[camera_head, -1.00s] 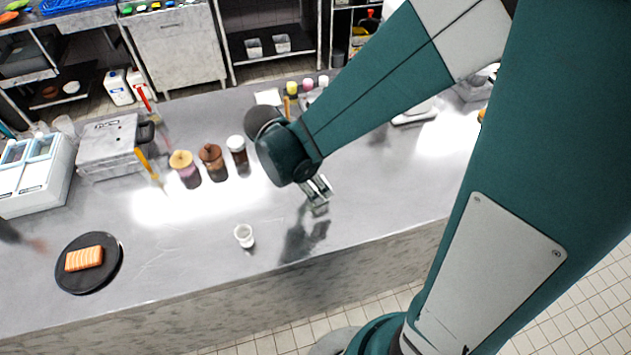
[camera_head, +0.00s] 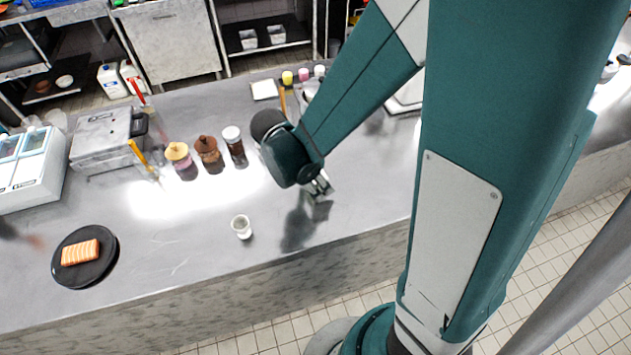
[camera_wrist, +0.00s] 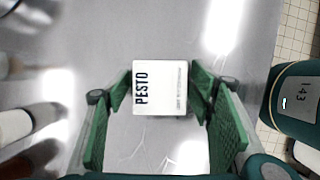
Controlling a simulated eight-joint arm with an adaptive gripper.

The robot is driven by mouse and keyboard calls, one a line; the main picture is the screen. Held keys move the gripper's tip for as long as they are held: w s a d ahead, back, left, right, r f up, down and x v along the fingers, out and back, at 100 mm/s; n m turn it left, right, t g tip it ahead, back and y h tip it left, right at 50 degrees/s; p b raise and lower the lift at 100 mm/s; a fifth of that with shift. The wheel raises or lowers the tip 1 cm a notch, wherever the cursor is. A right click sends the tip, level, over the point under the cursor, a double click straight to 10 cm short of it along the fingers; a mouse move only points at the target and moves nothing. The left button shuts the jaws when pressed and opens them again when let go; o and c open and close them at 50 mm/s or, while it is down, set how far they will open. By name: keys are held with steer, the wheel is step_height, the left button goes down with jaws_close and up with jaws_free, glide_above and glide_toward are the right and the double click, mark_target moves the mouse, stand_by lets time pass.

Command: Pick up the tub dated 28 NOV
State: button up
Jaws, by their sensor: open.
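In the wrist view a square tub with a white lid (camera_wrist: 160,87) marked PESTO sits between my gripper's fingers. A line of smaller print runs along the lid's right side, too small to read, so I cannot tell its date. My gripper (camera_wrist: 160,100) is open, with one green finger on each side of the lid and gaps showing. In the head view my gripper (camera_head: 319,190) is low over the steel counter, and the tub cannot be made out clearly there.
A small white cup (camera_head: 241,227) stands left of my gripper. Several lidded jars, including a brown-lidded one (camera_head: 208,150), stand behind it to the left. A black plate (camera_head: 103,266) holds a salmon piece (camera_head: 80,252). The counter (camera_head: 190,250) between plate and cup is clear.

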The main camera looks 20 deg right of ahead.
steer(key=shift+c, duration=0.7)
steer(key=c, duration=1)
steer(key=shift+r, duration=0.15)
steer(key=shift+r+p, duration=0.7)
steer(key=shift+r, duration=4.15)
